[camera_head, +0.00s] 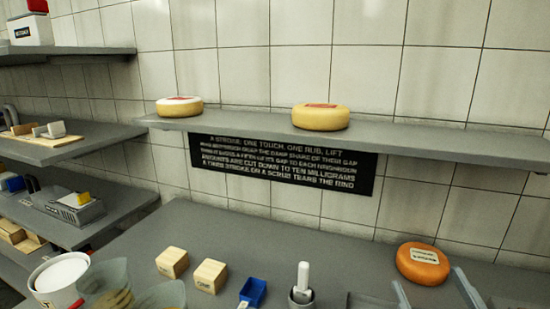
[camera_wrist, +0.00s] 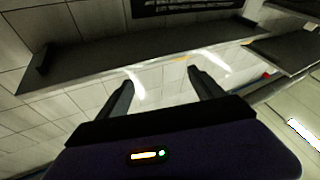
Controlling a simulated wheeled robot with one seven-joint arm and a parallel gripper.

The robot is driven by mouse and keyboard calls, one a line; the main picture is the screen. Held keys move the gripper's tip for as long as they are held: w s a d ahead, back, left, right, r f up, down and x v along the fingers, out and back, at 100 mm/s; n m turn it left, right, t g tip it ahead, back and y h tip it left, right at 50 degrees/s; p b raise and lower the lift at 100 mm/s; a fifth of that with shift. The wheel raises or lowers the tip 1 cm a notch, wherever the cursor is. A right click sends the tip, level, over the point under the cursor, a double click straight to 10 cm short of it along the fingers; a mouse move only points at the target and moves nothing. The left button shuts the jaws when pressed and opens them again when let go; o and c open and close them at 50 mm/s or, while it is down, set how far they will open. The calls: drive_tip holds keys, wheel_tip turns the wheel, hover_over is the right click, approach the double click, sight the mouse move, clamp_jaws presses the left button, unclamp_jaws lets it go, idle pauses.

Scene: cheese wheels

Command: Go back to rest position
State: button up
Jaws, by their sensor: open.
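My gripper (camera_wrist: 160,82) shows in the wrist view with its two dark fingers spread apart and nothing between them. In the head view, a pale-topped cheese wheel (camera_head: 180,107) lies toward the left of the wall shelf (camera_head: 440,148). A yellow cheese wheel (camera_head: 320,118) with a red label lies near the shelf's middle. An orange cheese wheel (camera_head: 423,264) with a pale label is at the right of the grey worktop (camera_head: 250,237).
Two wooden blocks (camera_head: 172,262), a blue scoop (camera_head: 252,292), a white-handled tool in a holder (camera_head: 302,285) and clear bowls (camera_head: 107,285) line the worktop's front. A white tub (camera_head: 60,277) stands left. Side shelves (camera_head: 70,148) hold boards and tools. A black sign (camera_head: 285,165) hangs below the wall shelf.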

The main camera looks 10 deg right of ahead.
drive_tip(key=s+a+f+g+y, duration=0.1)
drive_tip(key=s+a+f+g, duration=0.1)
drive_tip(key=s+f, duration=0.4)
drive_tip(key=s+a+f+g+y, duration=0.1)
drive_tip(key=s+a+f, duration=0.4)
drive_tip(key=s, duration=0.5)
drive_tip(key=s+a+f+m+g+y, duration=0.1)
drive_tip(key=s+a+f+g, duration=0.3)
drive_tip(key=s+f, duration=0.3)
drive_tip(key=shift+s+a, duration=0.25)
drive_tip(key=shift+s, duration=0.75)
